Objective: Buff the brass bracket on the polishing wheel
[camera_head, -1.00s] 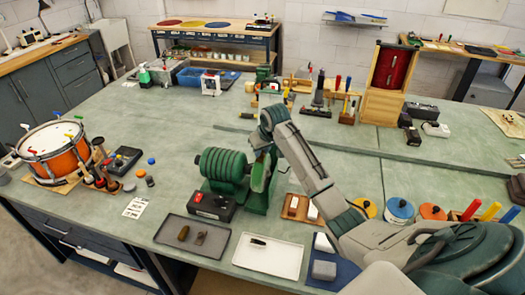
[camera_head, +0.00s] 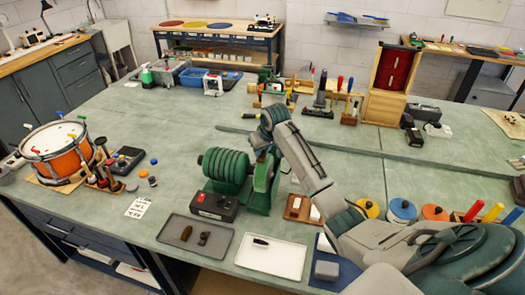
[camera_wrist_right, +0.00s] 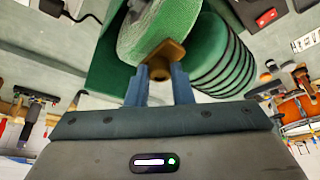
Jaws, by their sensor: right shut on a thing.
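The polishing machine (camera_head: 232,170) is green, with a ribbed drum on its left and a wheel on its right. My right gripper (camera_head: 266,153) is at the wheel side, its fingertips partly hidden by the arm. In the right wrist view, my right gripper (camera_wrist_right: 165,82) is shut on the brass bracket (camera_wrist_right: 166,58). The bracket overlaps the lower edge of the pale green polishing wheel (camera_wrist_right: 155,28); I cannot tell how firmly they touch. The head view does not show the bracket clearly. My left gripper is not in view.
A switch box (camera_head: 215,206) with a red switch stands before the machine. A grey tray (camera_head: 213,254) holds two dark parts, and a white tray (camera_head: 277,264) holds one. An orange drum (camera_head: 57,150) stands at left. The bench behind the machine is mostly clear.

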